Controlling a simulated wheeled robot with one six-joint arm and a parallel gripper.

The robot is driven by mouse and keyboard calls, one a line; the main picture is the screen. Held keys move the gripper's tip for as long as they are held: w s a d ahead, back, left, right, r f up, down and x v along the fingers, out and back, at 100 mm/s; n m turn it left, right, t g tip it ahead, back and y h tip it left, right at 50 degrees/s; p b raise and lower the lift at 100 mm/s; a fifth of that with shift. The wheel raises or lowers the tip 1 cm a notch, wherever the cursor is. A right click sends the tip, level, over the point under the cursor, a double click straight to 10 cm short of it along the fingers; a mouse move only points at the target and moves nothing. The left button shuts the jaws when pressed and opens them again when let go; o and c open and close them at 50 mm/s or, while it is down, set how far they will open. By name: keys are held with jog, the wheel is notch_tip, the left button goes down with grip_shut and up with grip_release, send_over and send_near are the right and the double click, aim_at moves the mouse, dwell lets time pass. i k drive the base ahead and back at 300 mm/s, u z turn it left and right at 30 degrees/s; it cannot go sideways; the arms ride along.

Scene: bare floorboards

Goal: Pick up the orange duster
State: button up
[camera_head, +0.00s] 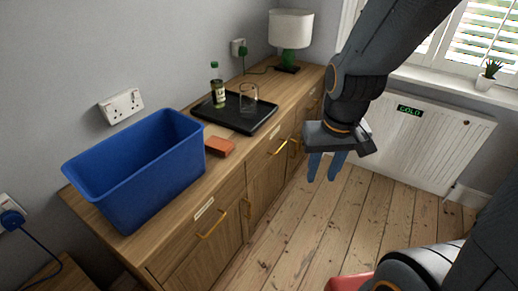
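The orange duster (219,146) is a small block lying on the wooden sideboard top, between the blue bin and the black tray, close to the front edge. My gripper (322,167) hangs to the right of the sideboard, over the floor, with its blue fingers pointing down. It is well apart from the duster. The fingers show a gap between them, and nothing is seen held there.
A tall blue bin (136,174) stands left of the duster on the sideboard (228,172). A black tray (224,115) behind it holds a bottle (218,93) and a glass (247,98). A lamp (290,35) stands farther back. Open floor (330,215) lies right.

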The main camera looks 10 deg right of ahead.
aim_at(222, 147)
jog(key=z, duration=0.3)
jog(key=i, duration=0.85)
jog(key=u, duration=0.95)
